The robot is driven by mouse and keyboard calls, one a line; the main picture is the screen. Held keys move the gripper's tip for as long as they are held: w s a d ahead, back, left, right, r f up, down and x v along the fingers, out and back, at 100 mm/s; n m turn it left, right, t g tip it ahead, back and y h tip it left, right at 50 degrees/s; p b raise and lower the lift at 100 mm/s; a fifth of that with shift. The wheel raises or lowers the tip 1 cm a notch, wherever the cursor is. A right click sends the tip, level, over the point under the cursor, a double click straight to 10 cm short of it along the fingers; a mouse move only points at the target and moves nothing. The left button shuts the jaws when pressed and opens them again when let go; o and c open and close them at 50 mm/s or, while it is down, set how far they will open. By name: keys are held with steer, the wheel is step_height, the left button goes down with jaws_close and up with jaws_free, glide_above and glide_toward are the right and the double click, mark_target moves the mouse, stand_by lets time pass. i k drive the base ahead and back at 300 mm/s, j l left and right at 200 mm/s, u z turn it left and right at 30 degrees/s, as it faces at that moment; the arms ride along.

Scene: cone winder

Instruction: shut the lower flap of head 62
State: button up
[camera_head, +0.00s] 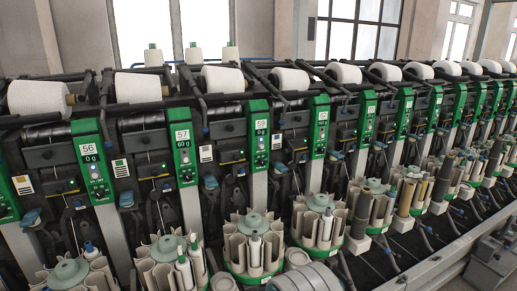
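A row of winding heads runs from the left front to the far right, each with a green panel. The panel of head 56 (94,172) and the panel of head 57 (184,155) can be read. The numbers further right are too small or blurred to read for certain, so I cannot tell which head is 62. Its lower flap cannot be made out, nor whether it is open. My gripper is not in view. A grey rounded part at the bottom middle edge may be part of my arm.
White yarn cones (221,79) lie along the top of the machine. Round bobbin magazines (254,245) stick out in front of the heads at the lower edge. A grey rail (437,262) runs along the machine's foot at lower right, with a grey box (492,262) beside it.

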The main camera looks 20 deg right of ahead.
mark_target(290, 150)
steer(key=i+l, duration=0.15)
steer(key=l, duration=0.25)
steer(key=i+l, duration=0.1)
steer(key=l, duration=0.3)
steer(key=i+l, duration=0.15)
steer(key=l, duration=0.25)
